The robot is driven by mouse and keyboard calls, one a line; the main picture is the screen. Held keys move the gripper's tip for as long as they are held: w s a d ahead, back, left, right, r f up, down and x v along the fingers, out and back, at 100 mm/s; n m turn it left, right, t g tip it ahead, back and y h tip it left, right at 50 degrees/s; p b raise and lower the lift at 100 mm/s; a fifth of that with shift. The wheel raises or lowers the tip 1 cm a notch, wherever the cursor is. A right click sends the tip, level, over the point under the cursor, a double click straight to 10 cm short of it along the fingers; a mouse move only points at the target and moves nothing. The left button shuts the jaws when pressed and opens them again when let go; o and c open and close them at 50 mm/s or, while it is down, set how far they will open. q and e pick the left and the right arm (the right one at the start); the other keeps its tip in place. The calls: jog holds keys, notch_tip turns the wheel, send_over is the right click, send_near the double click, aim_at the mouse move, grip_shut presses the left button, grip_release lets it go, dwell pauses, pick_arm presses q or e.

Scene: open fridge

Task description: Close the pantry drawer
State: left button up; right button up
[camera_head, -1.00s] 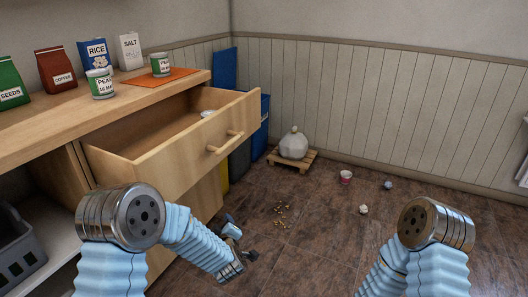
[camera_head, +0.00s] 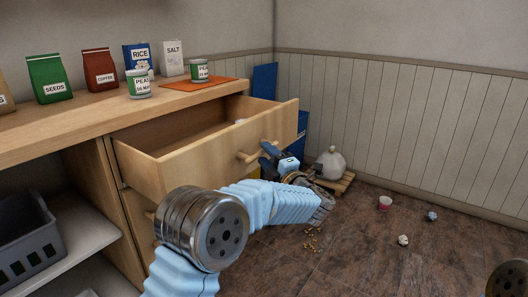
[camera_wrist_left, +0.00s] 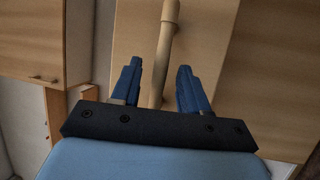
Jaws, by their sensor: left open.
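The wooden pantry drawer (camera_head: 218,152) stands pulled out from under the counter. Its round bar handle (camera_head: 258,150) is on the front panel. My left gripper (camera_head: 272,152) is at the handle, in front of the drawer. In the left wrist view the open fingers (camera_wrist_left: 158,88) stand on either side of the handle bar (camera_wrist_left: 165,50), with a gap on each side. A small pale item (camera_head: 240,121) shows inside the drawer, mostly hidden. My right gripper is out of view; only a bit of that arm shows at the lower right.
On the counter (camera_head: 60,130) stand a seeds bag (camera_head: 50,80), a coffee bag (camera_head: 100,76), a rice pack (camera_head: 137,58), a salt pack (camera_head: 172,58) and peas cans (camera_head: 138,84). A grey basket (camera_head: 28,240) sits on the lower left shelf. Crumbs (camera_head: 312,240) lie on the floor.

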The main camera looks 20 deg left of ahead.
pick_arm(q)
jog(key=shift+x, duration=1.2)
grip_shut()
